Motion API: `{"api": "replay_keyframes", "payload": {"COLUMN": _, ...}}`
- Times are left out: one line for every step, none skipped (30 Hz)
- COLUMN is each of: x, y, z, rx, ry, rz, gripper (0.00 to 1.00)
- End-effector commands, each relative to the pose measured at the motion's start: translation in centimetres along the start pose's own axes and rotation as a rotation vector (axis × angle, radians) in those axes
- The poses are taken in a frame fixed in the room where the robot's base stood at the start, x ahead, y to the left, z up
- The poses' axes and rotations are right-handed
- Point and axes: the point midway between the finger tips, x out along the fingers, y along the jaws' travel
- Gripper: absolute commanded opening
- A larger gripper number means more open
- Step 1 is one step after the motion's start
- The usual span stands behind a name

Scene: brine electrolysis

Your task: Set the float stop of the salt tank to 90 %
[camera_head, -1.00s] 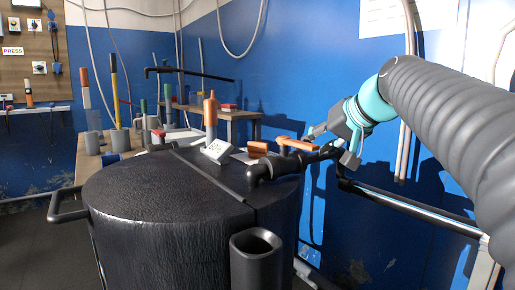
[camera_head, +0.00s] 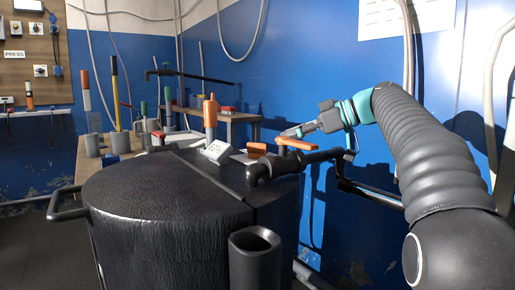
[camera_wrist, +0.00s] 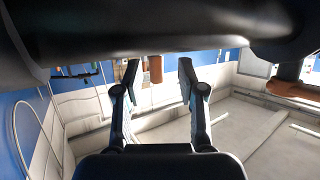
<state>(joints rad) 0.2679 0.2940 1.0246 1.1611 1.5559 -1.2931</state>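The salt tank appears to be the big black drum (camera_head: 150,205) in the front middle of the head view. On its lid stand an upright orange handle (camera_head: 210,112) and a white block with dark marks (camera_head: 216,152), too small to read. I cannot tell which part is the float stop. My gripper (camera_head: 288,133) is at the right, just above an orange lever (camera_head: 296,143) on a black pipe; contact cannot be told. In the wrist view its two fingers (camera_wrist: 158,72) stand apart, with an orange-brown upright piece (camera_wrist: 155,68) seen beyond, between them.
The black pipe (camera_head: 300,158) crosses the tank's right edge. An open black tube (camera_head: 255,250) stands at the front. A blue wall (camera_head: 300,65) rises close behind the arm. A bench with coloured-handled items (camera_head: 88,162) stands at the left back. A dark pipe crosses the wrist view's top (camera_wrist: 150,25).

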Motion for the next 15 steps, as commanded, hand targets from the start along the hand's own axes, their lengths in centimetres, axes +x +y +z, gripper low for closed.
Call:
{"api": "replay_keyframes", "payload": {"x": 1.1, "y": -0.1, "z": 0.1, "rx": 0.000, "ry": 0.000, "rz": -0.004, "gripper": 0.40}}
{"api": "replay_keyframes", "payload": {"x": 1.7, "y": -0.1, "z": 0.1, "rx": 0.000, "ry": 0.000, "rz": -0.004, "gripper": 0.40}}
{"api": "replay_keyframes", "payload": {"x": 2.4, "y": -0.1, "z": 0.0, "rx": 0.000, "ry": 0.000, "rz": -0.004, "gripper": 0.40}}
{"api": "replay_keyframes", "payload": {"x": 3.0, "y": -0.1, "z": 0.0, "rx": 0.001, "ry": 0.000, "rz": -0.003, "gripper": 0.40}}
{"api": "replay_keyframes", "payload": {"x": 3.5, "y": -0.1, "z": 0.0, "rx": 0.001, "ry": 0.000, "rz": -0.003, "gripper": 0.40}}
{"api": "replay_keyframes", "payload": {"x": 4.3, "y": -0.1, "z": 0.0, "rx": 0.001, "ry": 0.000, "rz": -0.004, "gripper": 0.40}}
{"api": "replay_keyframes", "payload": {"x": 4.9, "y": -0.1, "z": 0.1, "rx": 0.002, "ry": 0.000, "rz": -0.003, "gripper": 0.40}}
{"api": "replay_keyframes", "payload": {"x": 5.4, "y": -0.1, "z": 0.1, "rx": 0.001, "ry": -0.001, "rz": -0.004, "gripper": 0.40}}
{"api": "replay_keyframes", "payload": {"x": 6.1, "y": -0.1, "z": 0.0, "rx": 0.001, "ry": -0.001, "rz": -0.003, "gripper": 0.40}}
{"api": "replay_keyframes", "payload": {"x": 6.6, "y": 0.0, "z": 0.0, "rx": 0.002, "ry": -0.001, "rz": -0.002, "gripper": 0.40}}
{"api": "replay_keyframes", "payload": {"x": 7.1, "y": -0.1, "z": 0.0, "rx": 0.002, "ry": -0.001, "rz": -0.003, "gripper": 0.40}}
{"api": "replay_keyframes", "payload": {"x": 7.7, "y": -0.1, "z": 0.0, "rx": 0.001, "ry": -0.001, "rz": -0.003, "gripper": 0.40}}
{"api": "replay_keyframes", "payload": {"x": 8.1, "y": -0.1, "z": 0.1, "rx": 0.002, "ry": -0.001, "rz": -0.002, "gripper": 0.40}}
{"api": "replay_keyframes", "payload": {"x": 8.5, "y": 0.0, "z": 0.1, "rx": 0.002, "ry": -0.001, "rz": -0.002, "gripper": 0.40}}
{"api": "replay_keyframes", "payload": {"x": 9.0, "y": 0.0, "z": 0.1, "rx": 0.002, "ry": -0.001, "rz": -0.002, "gripper": 0.40}}
